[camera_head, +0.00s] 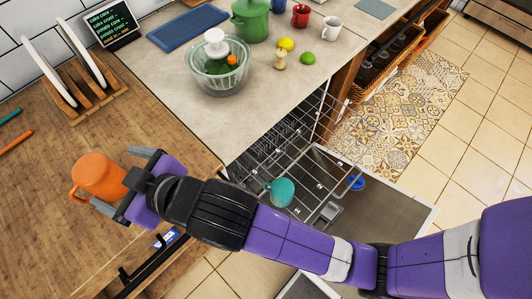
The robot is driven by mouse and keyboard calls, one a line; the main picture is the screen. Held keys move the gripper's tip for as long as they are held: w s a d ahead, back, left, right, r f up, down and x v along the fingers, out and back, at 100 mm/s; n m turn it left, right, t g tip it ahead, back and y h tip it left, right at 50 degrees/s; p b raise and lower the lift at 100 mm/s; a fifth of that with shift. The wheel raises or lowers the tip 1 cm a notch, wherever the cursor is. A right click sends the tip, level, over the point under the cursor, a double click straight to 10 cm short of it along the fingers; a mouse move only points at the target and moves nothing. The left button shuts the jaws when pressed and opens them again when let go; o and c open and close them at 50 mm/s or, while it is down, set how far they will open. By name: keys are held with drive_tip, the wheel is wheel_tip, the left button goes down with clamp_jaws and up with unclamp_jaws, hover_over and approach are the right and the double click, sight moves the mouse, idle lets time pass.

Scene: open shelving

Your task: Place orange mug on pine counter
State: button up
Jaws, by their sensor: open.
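The orange mug (96,174) is over the left part of the pine counter (50,235), near its front edge, and appears to stand on it. Its handle points to the lower left. My gripper (111,178) is open, with one finger above and one below the mug's right side in the picture. I cannot tell whether either finger touches the mug. My gripper hides part of the counter to the mug's right.
A wooden rack (88,88) with white plates stands behind the mug. Orange (17,141) and green (10,116) sticks lie left. A grey counter holds a glass bowl (218,68). An open dishwasher rack (300,165) with a teal mug (282,192) lies beneath my arm.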

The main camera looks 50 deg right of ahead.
drive_tip(key=shift+m+h, duration=0.3)
drive_tip(key=shift+m, duration=0.1)
drive_tip(key=s+d+f, duration=0.2)
drive_tip(key=d, duration=0.1)
drive_tip(key=s+d+f, duration=0.3)
drive_tip(key=shift+s+d+f, duration=0.15)
drive_tip(key=shift+f, duration=0.2)
drive_tip(key=shift+m+t+h, duration=0.4)
drive_tip(key=shift+m, duration=0.1)
drive_tip(key=s+d+f, duration=0.1)
drive_tip(key=s+d, duration=0.3)
drive_tip(key=s+d+f, duration=0.1)
drive_tip(key=s+d, duration=0.1)
drive_tip(key=s, duration=0.1)
drive_tip(key=shift+s+f, duration=0.1)
drive_tip(key=shift+f, duration=0.25)
drive_tip(key=s+d+r+m+h, duration=0.1)
drive_tip(key=s+d, duration=0.3)
drive_tip(key=s, duration=0.4)
drive_tip(key=s+d+r+m+t+h, duration=0.1)
drive_tip(key=s+d+r+h, duration=0.1)
drive_tip(key=s+d, duration=0.3)
drive_tip(key=v, duration=0.4)
drive_tip(key=shift+s, duration=0.35)
drive_tip(key=shift+s+d+f, duration=0.1)
drive_tip(key=shift+d+f, duration=0.05)
